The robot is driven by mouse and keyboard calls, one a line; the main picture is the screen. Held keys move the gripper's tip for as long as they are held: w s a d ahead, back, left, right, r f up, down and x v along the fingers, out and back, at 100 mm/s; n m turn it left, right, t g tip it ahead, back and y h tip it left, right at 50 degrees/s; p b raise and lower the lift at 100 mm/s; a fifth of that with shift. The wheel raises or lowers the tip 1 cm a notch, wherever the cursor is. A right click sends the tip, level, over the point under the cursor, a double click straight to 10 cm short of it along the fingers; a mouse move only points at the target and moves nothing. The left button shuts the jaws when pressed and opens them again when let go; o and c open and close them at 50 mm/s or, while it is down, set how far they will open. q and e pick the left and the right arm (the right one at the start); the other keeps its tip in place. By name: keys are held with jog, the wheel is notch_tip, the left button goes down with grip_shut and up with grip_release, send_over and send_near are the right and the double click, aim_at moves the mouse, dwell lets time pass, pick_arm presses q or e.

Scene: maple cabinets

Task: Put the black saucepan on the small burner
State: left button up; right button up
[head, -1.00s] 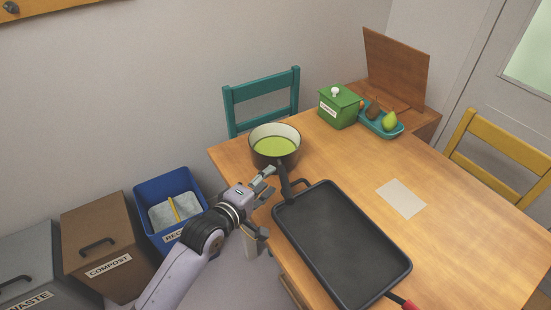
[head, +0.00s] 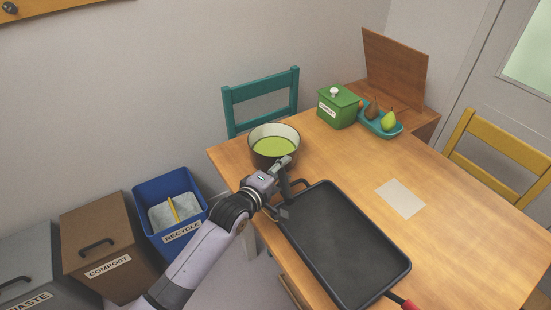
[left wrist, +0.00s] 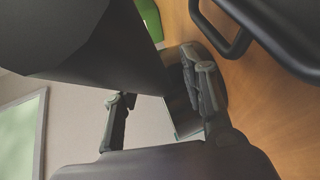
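The black saucepan (head: 262,157) stands upright on the wooden table near its left corner, with yellow-green contents inside. Its dark handle (head: 285,184) points toward the near edge, beside the griddle. My left gripper (head: 283,187) is at this handle, its two fingers spread on either side of it. The left wrist view shows the fingers apart (left wrist: 160,108), with dark saucepan surface (left wrist: 85,50) close at the upper left. I cannot tell whether a finger touches the handle. My right gripper is not in view. No burner shows.
A black griddle pan (head: 340,245) lies right beside the handle, with a red handle (head: 402,302) at its near end. A green box (head: 338,108) and a teal tray with pears (head: 366,127) stand at the back. Bins stand at lower left. The table's right side is mostly clear.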

pick_arm(q)
grip_shut()
dwell(0.8)
jog(key=shift+w+r, duration=0.1)
jog(key=shift+r, duration=0.1)
